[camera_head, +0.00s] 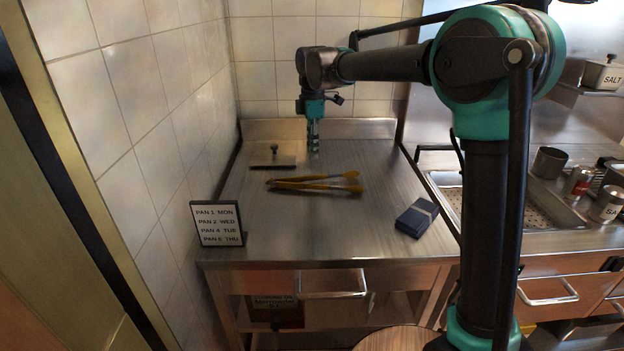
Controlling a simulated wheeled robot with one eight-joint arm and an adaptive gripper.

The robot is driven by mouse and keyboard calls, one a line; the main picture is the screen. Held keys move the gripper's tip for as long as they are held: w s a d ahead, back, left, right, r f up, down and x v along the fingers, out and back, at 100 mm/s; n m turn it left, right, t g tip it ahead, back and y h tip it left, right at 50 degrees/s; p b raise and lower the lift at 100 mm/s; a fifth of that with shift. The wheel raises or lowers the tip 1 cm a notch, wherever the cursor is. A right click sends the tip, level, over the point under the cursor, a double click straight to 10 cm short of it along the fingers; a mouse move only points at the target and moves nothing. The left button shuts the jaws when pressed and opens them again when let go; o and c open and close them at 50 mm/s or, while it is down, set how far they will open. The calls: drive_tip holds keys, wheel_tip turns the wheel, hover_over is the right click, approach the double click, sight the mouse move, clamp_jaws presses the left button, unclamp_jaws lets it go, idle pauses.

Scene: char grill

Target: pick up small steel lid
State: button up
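The small steel lid (272,161) lies flat at the back left of the steel table (240,225), with a dark knob standing up from it. My gripper (313,147) points down just to the right of the lid, low over the back of the table. A gap shows between the gripper and the lid. The fingers are small in the picture, and I cannot tell whether they are open or shut. Nothing is seen held in them.
Yellow-handled tongs (314,184) lie in front of the lid. A dark blue box (417,218) sits at the table's right, and a pan sign (217,223) stands at the front left. Tiled walls border the left and back. A sink (460,200) lies to the right.

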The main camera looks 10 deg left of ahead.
sight(316, 179)
drive_tip(key=shift+s+d+f, duration=0.1)
drive_tip(key=shift+d+f, duration=0.05)
drive_tip(key=shift+f, duration=2)
drive_tip(key=shift+d+f, duration=0.1)
drive_tip(key=shift+f, duration=2)
clamp_jaws()
